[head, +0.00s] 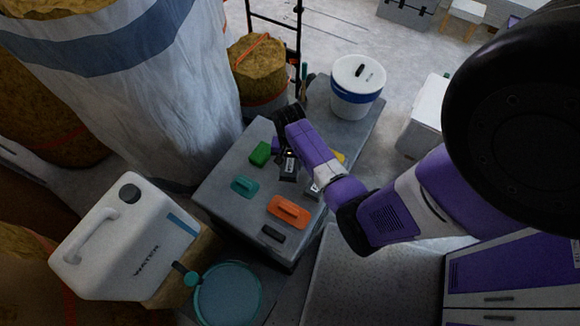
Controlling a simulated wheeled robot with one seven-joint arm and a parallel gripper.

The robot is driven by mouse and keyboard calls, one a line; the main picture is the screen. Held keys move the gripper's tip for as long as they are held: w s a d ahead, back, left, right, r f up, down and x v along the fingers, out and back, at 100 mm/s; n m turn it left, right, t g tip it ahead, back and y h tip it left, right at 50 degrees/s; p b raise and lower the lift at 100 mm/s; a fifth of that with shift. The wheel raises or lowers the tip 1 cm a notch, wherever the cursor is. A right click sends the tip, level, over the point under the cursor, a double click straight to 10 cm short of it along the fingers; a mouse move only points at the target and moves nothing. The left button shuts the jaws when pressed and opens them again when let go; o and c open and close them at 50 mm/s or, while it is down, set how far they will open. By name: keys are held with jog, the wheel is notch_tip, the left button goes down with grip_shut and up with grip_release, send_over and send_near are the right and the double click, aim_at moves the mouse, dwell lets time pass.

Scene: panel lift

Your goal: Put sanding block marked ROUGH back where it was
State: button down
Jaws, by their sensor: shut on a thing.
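My gripper (288,154) is over the far part of a grey worktop (222,180). It is shut on a dark block (288,174) with a pale label. The lettering is too small to read, so I cannot tell whether it says ROUGH. I cannot tell whether the block touches the worktop. A second dark block with a pale label (312,189) lies to the right, partly hidden by my arm. A plain dark grey block (272,233) lies at the near edge.
A green block (260,153), a teal tool (244,186) and an orange float (288,210) lie on the worktop. A yellow thing (340,157) is mostly behind my arm. A white bucket (357,88) stands behind; a water canister (125,240) stands front left.

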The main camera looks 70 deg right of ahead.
aim_at(290, 164)
jog(key=shift+f, duration=1.55)
jog(key=shift+f, duration=0.1)
jog(key=c, duration=0.5)
grip_release()
